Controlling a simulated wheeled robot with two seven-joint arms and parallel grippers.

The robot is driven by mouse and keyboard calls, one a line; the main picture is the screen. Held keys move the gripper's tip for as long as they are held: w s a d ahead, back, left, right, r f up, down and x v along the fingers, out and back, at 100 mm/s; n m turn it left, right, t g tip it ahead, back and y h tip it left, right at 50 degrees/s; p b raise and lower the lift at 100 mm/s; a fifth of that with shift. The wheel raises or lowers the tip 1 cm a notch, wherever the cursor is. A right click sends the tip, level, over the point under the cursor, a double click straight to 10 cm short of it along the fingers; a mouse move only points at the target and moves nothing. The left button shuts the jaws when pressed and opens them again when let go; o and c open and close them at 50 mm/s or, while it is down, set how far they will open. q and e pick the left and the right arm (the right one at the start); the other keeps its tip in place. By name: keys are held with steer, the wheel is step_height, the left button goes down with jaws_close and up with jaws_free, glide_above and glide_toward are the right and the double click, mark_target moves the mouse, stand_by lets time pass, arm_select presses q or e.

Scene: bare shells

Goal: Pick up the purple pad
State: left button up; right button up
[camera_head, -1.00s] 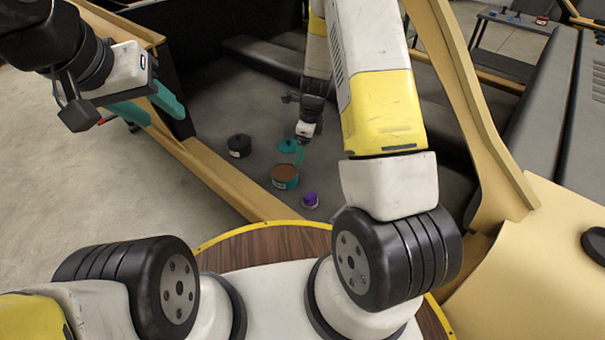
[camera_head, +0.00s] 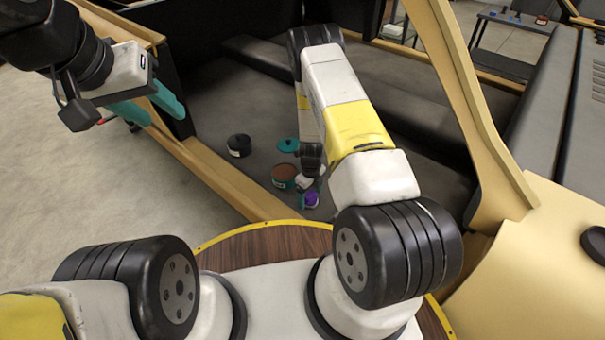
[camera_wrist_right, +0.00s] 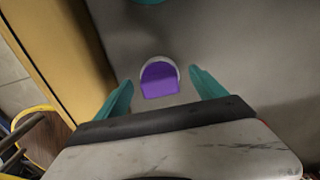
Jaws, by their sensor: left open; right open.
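The purple pad (camera_head: 311,201) sits on the dark grey floor in a small pale round holder or rim, right of the brown-topped pot. In the right wrist view the purple pad (camera_wrist_right: 160,82) shows between the two teal fingers. My right gripper (camera_wrist_right: 161,78) is open and empty, pointing down at the pad; the height gap cannot be told. In the head view my right gripper (camera_head: 314,186) is beside and partly over the pad, mostly hidden by its wrist. My left gripper (camera_head: 165,117) is open and empty, far to the left, away from the pad.
A teal pot with a brown top (camera_head: 284,176) stands just left of the pad. A teal disc (camera_head: 288,145) and a black pot (camera_head: 239,146) lie farther back. A tan wooden edge (camera_head: 215,178) runs along the left; dark benches (camera_head: 400,110) bound the back.

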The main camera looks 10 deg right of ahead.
mark_target(310, 194)
steer(key=shift+f, duration=0.35)
steer(key=c, duration=1.5)
step_height(310, 194, up, 10)
steer(key=shift+r, duration=0.1)
